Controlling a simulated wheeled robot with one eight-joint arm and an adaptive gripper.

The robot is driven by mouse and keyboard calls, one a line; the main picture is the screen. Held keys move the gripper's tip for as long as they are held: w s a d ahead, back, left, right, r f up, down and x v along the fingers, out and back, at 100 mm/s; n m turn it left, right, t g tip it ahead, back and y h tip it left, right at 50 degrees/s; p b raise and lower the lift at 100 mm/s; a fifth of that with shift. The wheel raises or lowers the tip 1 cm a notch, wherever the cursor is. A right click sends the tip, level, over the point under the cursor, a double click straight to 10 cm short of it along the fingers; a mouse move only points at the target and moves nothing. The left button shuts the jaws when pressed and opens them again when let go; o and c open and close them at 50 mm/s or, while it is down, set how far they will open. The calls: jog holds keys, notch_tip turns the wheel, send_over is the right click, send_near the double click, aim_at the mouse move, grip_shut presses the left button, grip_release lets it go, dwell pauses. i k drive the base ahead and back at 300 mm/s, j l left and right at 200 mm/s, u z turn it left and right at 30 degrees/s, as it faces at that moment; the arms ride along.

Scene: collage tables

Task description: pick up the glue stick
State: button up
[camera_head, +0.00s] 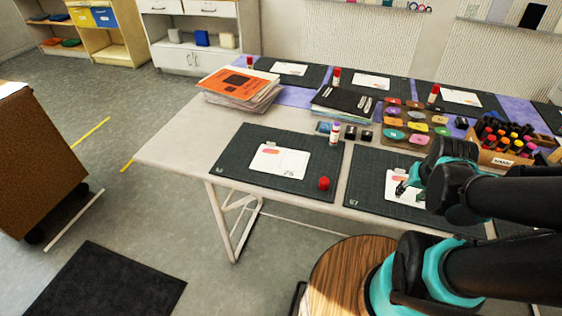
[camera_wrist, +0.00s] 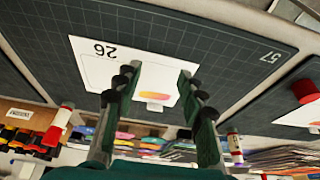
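Several glue sticks show. One white glue stick with a red top (camera_head: 334,134) stands upright behind the left front mat; it also shows in the wrist view (camera_wrist: 235,146), right of my fingers. A separate red and white stick (camera_wrist: 61,122) shows at left in the wrist view. More stand farther back, at the left (camera_head: 250,62), middle (camera_head: 336,76) and right (camera_head: 433,93). A short red cylinder (camera_head: 323,183), perhaps a cap, is on the left front mat. My gripper (camera_head: 402,187) is open and empty over the right front mat; its parted fingers (camera_wrist: 156,76) show in the wrist view.
The left front mat (camera_head: 232,172) and right front mat (camera_head: 365,190) bear white cards. A marker tray (camera_head: 497,160) stands right, partly behind my arm. Paper stacks (camera_head: 240,88) and a dark folder (camera_head: 345,102) lie farther back. The table's left end is clear.

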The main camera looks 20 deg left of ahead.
aim_at(335, 132)
jog(key=k+l+u, duration=0.1)
jog(key=u, duration=0.3)
jog(key=k+u, duration=0.45)
jog(key=u, duration=0.3)
